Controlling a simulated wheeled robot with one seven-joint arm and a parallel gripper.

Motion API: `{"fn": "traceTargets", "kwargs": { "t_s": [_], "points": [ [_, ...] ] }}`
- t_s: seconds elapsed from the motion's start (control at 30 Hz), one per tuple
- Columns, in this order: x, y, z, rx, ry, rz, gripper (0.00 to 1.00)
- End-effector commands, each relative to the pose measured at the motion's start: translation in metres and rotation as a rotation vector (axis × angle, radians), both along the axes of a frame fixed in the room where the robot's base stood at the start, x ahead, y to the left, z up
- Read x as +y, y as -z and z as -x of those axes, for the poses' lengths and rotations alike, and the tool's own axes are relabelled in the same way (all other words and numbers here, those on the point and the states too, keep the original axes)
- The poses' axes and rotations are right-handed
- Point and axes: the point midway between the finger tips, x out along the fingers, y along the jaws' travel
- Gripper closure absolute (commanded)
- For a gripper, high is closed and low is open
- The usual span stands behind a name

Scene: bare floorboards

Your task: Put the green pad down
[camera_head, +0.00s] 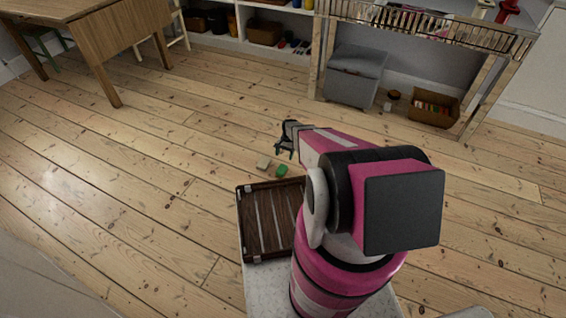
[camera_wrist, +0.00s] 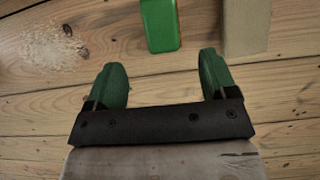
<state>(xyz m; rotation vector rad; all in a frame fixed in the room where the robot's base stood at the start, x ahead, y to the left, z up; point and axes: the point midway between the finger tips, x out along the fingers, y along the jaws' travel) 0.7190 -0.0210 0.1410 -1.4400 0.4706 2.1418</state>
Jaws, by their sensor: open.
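The green pad (camera_head: 282,171) lies on the floorboards just beyond the wooden tray on my base. In the wrist view the green pad (camera_wrist: 160,24) is at the top, ahead of the fingertips and between their lines, with its far end cut off. My gripper (camera_head: 285,153) is above the floor near the pad. In the wrist view my gripper (camera_wrist: 163,75) has its two green fingers wide apart, with only bare floor between them. It is open, empty and apart from the pad.
A beige block (camera_head: 264,162) lies beside the pad; it also shows in the wrist view (camera_wrist: 245,28). A dark slatted tray (camera_head: 242,222) sits at the front. A wooden table (camera_head: 103,40), a grey bin (camera_head: 355,76) and a cardboard box (camera_head: 433,107) stand farther back. Floor to the left is clear.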

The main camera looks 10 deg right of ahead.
Motion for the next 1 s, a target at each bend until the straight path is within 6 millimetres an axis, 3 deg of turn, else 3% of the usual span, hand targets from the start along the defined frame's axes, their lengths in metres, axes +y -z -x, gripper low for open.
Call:
{"fn": "traceTargets", "kwargs": {
  "t_s": [0.17,0.27,0.37,0.7,0.9,1.0],
  "points": [
    [-0.003,-0.016,-0.003,-0.002,-0.003,0.0,0.22],
    [-0.001,-0.037,0.005,-0.017,-0.022,0.003,0.22],
    [0.002,-0.08,0.022,-0.05,-0.069,0.009,0.22],
    [0.014,-0.266,0.114,-0.213,-0.32,0.048,0.22],
    [0.019,-0.358,0.18,-0.3,-0.469,0.08,0.22],
    [0.02,-0.392,0.208,-0.335,-0.532,0.098,0.22]
  ]
}}
